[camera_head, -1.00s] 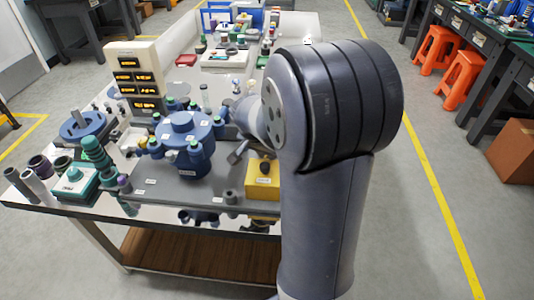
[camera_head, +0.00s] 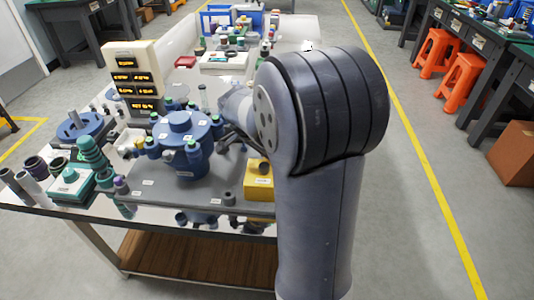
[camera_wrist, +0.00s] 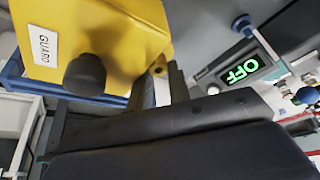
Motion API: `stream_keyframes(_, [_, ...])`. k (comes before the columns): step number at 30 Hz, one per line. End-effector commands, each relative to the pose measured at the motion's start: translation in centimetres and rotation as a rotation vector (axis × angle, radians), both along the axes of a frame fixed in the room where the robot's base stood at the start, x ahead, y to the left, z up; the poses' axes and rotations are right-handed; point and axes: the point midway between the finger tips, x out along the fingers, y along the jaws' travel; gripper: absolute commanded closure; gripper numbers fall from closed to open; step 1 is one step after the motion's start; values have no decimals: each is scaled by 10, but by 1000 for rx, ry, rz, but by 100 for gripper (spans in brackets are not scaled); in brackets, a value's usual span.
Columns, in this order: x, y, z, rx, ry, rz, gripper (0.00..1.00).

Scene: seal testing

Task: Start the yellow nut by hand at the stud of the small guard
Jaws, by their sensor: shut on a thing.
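The small guard is a yellow block (camera_head: 258,186) with a dark knob on top, at the right front of the grey plate. In the wrist view the guard (camera_wrist: 90,30) fills the upper left, with its GUARD label and dark knob. My gripper (camera_wrist: 160,80) is shut, and a small yellow piece (camera_wrist: 158,68), which looks like the yellow nut, shows at its fingertips. It seems close to the guard's lower right corner in that view; contact cannot be told. In the head view my gripper (camera_head: 226,143) is beside the blue vessel. I cannot make out the stud.
The blue vessel (camera_head: 182,140) with several green-topped bolts stands left of my gripper. A display panel (camera_head: 136,78) rises behind it. A green OFF display (camera_wrist: 240,70) shows in the wrist view. Teal and dark fittings (camera_head: 70,180) crowd the table's left end.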

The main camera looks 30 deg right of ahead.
Motion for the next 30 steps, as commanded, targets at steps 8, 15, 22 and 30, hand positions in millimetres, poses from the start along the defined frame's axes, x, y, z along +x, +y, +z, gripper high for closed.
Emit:
stream_keyframes(8, [-4,6,-9,16,19,-103,100])
stream_keyframes(15, [-4,6,-7,16,19,-171,67])
stream_keyframes(22, [-4,6,-7,16,19,-170,55])
stream_keyframes(30, [-4,6,0,15,18,-169,55])
